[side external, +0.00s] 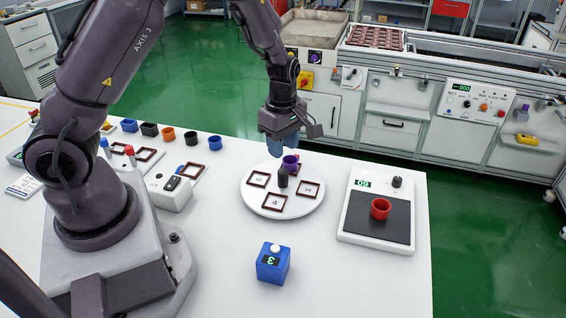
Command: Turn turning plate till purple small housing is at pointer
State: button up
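The turning plate (283,208) is a white round disc on the table, with several dark red square frames on it. A dark upright post (283,180) stands near its middle. The purple small housing (290,164) is at the far side of the plate, just behind the post. It appears upright; the frame under it is mostly hidden. My gripper (284,146) points down just above the housing, with blue-grey fingertips. I cannot tell whether the fingers are apart or touch the housing. I cannot clearly make out the pointer.
A scale (350,228) with a dark pad carries a red housing (380,208) on the right. A blue counter box (272,264) with a white button stands in front. Several blue, black and orange housings (168,134) line the back left. The front right table is clear.

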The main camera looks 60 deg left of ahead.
aim_at(282, 172)
notch_tip(282, 172, up, 4)
dwell(0.5)
jog(key=s+d+r+m+t, duration=0.2)
jog(key=s+d+r+m, duration=0.2)
jog(key=s+r+m, duration=0.4)
jog(key=s+d+r+m+t, duration=0.3)
jog(key=s+d+r+m, duration=0.1)
jog(key=s+r+m, duration=0.5)
notch_tip(282, 172, up, 2)
jog(key=m, duration=0.4)
jog(key=shift+d+m+t, duration=0.3)
jog(key=shift+s, duration=0.1)
